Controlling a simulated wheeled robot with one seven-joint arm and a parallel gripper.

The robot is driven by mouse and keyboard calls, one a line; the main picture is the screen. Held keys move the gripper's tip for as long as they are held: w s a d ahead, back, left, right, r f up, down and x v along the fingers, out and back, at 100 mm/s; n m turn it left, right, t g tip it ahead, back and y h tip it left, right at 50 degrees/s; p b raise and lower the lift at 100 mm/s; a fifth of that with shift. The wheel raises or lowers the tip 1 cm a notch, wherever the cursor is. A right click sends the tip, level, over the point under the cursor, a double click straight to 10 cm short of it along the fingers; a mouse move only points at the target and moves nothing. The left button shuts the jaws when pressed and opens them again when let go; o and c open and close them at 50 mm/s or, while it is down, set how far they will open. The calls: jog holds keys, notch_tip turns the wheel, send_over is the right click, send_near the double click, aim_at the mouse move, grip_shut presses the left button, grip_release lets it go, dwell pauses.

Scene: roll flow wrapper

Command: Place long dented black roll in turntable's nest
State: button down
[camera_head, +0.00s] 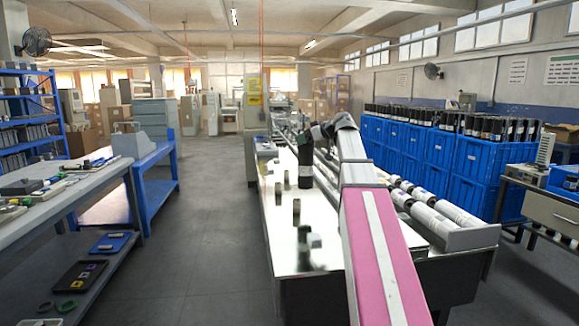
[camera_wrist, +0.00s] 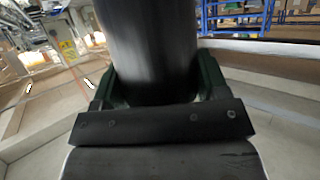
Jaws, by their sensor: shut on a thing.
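A long black roll (camera_head: 305,168) stands about upright at the far part of the white worktable (camera_head: 276,235) in the head view. It fills the upper middle of the wrist view (camera_wrist: 150,45). My gripper (camera_head: 306,142) is shut on the roll, with a dark green finger on each side of it in the wrist view (camera_wrist: 157,85). The roll's lower end is hidden by the gripper in the wrist view, and I cannot tell whether it touches the table. I cannot see a dent. I cannot make out the turntable's nest for certain.
Several short dark pieces, one a small cylinder (camera_head: 296,212), stand along the white table's left part. Light rolls (camera_head: 430,208) lie on the conveyor right of my arm. Blue crates (camera_head: 470,165) with black rolls stand behind. A clear aisle (camera_head: 205,220) runs left.

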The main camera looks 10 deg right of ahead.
jog(key=w+a+f, duration=0.5)
jog(key=w+f, duration=0.2)
jog(key=f, duration=0.2)
jog(key=shift+a, duration=0.15)
jog(key=shift+f, duration=0.15)
jog(key=shift+c, duration=0.7)
grip_release()
jog(key=shift+f, duration=0.1)
